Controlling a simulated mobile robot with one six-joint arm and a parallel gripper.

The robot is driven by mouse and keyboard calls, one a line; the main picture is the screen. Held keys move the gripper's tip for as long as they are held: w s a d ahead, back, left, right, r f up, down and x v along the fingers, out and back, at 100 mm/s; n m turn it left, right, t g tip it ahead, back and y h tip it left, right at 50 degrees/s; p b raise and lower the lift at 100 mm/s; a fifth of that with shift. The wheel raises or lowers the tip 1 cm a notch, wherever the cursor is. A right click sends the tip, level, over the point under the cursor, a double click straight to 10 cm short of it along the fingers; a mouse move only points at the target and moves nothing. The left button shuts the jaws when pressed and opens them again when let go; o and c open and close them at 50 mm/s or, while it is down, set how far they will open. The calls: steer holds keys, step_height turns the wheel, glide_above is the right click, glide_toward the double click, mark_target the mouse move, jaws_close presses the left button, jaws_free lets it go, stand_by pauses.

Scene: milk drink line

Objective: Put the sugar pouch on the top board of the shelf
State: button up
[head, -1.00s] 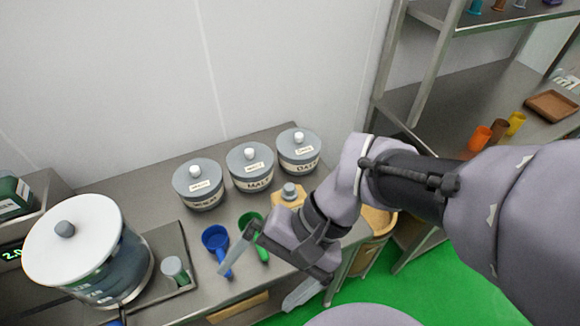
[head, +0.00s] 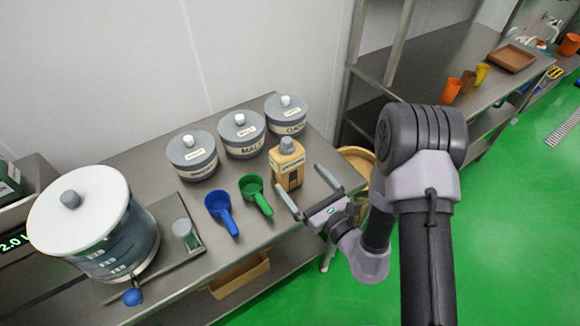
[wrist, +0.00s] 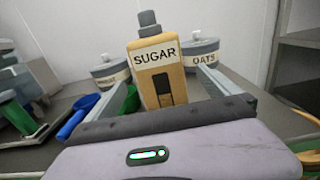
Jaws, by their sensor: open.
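The sugar pouch (head: 287,166) is a tan pack with a grey cap, upright at the right end of the steel table. Its SUGAR label faces me in the wrist view (wrist: 157,75). My gripper (head: 309,190) is open, its two fingers pointing toward the pouch from the front right. In the wrist view the pouch stands between and beyond the fingers, and no contact shows. The steel shelf (head: 440,70) stands at the right; its upper part is cut off by the picture's top edge in the head view.
Grey-lidded jars (head: 241,134) stand behind the pouch. A blue scoop (head: 221,210) and a green scoop (head: 255,193) lie to its left. A large white-lidded pot (head: 100,235) is at far left. A brown tray (head: 511,58) and several cups (head: 453,90) occupy a shelf board.

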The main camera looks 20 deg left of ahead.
mark_target(293, 171)
steer(key=b+x, duration=0.1)
steer(key=x, duration=0.6)
steer(key=shift+a, duration=0.2)
steer(key=c, duration=2.1)
steer(key=shift+r, duration=0.1)
